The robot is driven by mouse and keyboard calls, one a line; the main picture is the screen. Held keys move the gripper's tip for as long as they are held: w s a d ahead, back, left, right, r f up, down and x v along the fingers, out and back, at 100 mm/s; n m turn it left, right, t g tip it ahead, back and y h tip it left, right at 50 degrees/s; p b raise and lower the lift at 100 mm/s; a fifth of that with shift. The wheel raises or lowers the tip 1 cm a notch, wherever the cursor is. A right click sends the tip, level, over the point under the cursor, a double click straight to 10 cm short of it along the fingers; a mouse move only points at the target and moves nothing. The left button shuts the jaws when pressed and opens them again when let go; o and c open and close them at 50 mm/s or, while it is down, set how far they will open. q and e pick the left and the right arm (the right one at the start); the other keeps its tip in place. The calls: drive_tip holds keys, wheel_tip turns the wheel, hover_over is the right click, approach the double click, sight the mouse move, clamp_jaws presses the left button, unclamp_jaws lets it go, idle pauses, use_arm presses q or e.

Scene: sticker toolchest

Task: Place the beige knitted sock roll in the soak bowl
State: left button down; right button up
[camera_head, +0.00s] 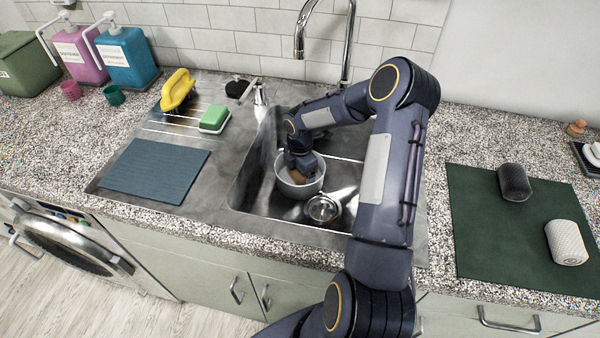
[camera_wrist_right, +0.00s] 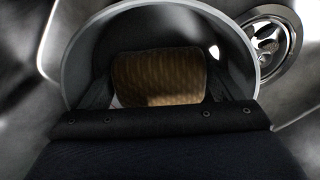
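The beige knitted sock roll (camera_wrist_right: 160,78) is inside the grey soak bowl (camera_wrist_right: 70,70), between the two fingers of my right gripper (camera_wrist_right: 160,85). The fingers meet its left and right sides, and the gripper looks shut on it. In the head view, my right gripper (camera_head: 300,168) reaches down into the bowl (camera_head: 300,190), which stands in the sink. Only a small tan patch of the roll (camera_head: 297,176) shows there. Whether the roll rests on the bowl's bottom is hidden. My left gripper is not in view.
The sink drain (camera_head: 322,209) is just right of the bowl, and the faucet (camera_head: 350,45) rises behind. A dark roll (camera_head: 514,182) and a white roll (camera_head: 566,243) lie on the green mat (camera_head: 480,240). A yellow brush (camera_head: 177,89) and a sponge (camera_head: 214,119) lie left of the basin.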

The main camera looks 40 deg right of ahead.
wheel_tip(320, 180, up, 7)
drive_tip(key=shift+r, duration=0.1)
drive_tip(key=s+a+r+m+t, duration=0.2)
drive_tip(key=s+a+r+m, duration=0.6)
drive_tip(key=r, duration=0.6)
drive_tip(key=s+a+m+t+y, duration=0.1)
drive_tip(key=s+a+m, duration=0.2)
drive_tip(key=s, duration=0.2)
drive_tip(key=s+a+r+m+t+y, duration=0.1)
drive_tip(key=s+a+m, duration=0.3)
drive_tip(key=s, duration=0.1)
drive_tip(key=s+a+r+m+t+y, duration=0.1)
drive_tip(key=s+a+m, duration=0.2)
drive_tip(key=s, duration=0.3)
drive_tip(key=shift+a+m+t+y, duration=0.3)
drive_tip(key=shift+a+y, duration=0.1)
drive_tip(key=shift+a, duration=0.3)
